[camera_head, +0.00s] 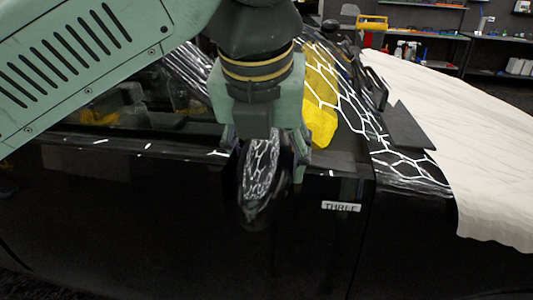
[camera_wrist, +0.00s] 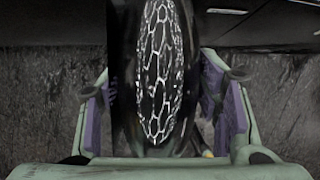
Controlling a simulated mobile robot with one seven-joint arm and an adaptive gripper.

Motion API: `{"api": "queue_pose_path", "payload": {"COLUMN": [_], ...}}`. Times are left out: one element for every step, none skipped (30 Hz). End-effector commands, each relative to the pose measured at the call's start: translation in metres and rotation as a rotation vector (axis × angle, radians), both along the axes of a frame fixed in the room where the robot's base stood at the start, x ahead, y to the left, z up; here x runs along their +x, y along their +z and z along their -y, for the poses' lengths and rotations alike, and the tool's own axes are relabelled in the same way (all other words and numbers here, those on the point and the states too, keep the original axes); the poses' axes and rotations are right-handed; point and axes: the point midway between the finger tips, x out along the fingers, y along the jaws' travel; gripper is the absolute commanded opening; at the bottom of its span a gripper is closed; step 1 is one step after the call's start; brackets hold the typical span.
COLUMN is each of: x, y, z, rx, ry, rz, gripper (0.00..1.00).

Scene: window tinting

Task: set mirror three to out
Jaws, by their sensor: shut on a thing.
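Mirror three (camera_head: 262,180) is a glossy black side mirror on the dark car door, with bright honeycomb ceiling lights reflected in its shell. The THREE label (camera_head: 341,206) is on the door to its right. My gripper (camera_head: 266,155) reaches down from above and is shut on the mirror, one finger on each side. In the wrist view, the mirror (camera_wrist: 160,75) stands upright between the purple-padded fingers (camera_wrist: 165,112). It appears as a narrow oval standing off the door. Its mount is hidden, and I cannot tell its exact fold angle.
A pale cover (camera_head: 460,130) drapes over the car's right end. A yellow cloth or sheet (camera_head: 320,105) lies by the windscreen, and a dark flat piece (camera_head: 408,128) rests nearby. Shelves (camera_head: 420,35) stand at the back. The floor beside the door looks clear.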

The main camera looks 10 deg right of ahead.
Motion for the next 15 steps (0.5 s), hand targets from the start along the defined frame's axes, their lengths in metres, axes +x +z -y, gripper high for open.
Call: {"api": "queue_pose_path", "payload": {"x": [0.0009,0.0009,0.0009,0.0009,0.0007,0.0007,0.0006,0.0005,0.0005,0.0004,0.0004,0.0002,0.0003,0.0002,0.0002], "y": [0.0021,0.0021,0.0022,0.0021,0.0019,0.0017,0.0015,0.0014,0.0012,0.001,0.001,0.0008,0.0007,0.0006,0.0006], "z": [0.0011,0.0012,0.0012,0.0012,0.0012,0.001,0.001,0.0009,0.0009,0.0009,0.0007,0.0007,0.0006,0.0006,0.0006], "rx": [-0.01,-0.01,-0.011,-0.01,-0.01,-0.008,-0.008,-0.007,-0.007,-0.006,-0.006,-0.005,-0.005,-0.004,-0.004], "ry": [0.005,0.005,0.006,0.005,0.004,0.004,0.004,0.003,0.003,0.002,0.002,0.003,0.003,0.002,0.002], "rz": [0.004,0.004,0.004,0.003,0.003,0.003,0.003,0.002,0.002,0.001,0.001,0.002,0.001,0.001,0.001], "gripper": [0.08,0.59,0.61,0.63,0.65,0.68,0.7,0.72,0.75,0.77,0.78,0.78,0.78,0.78,0.78]}}
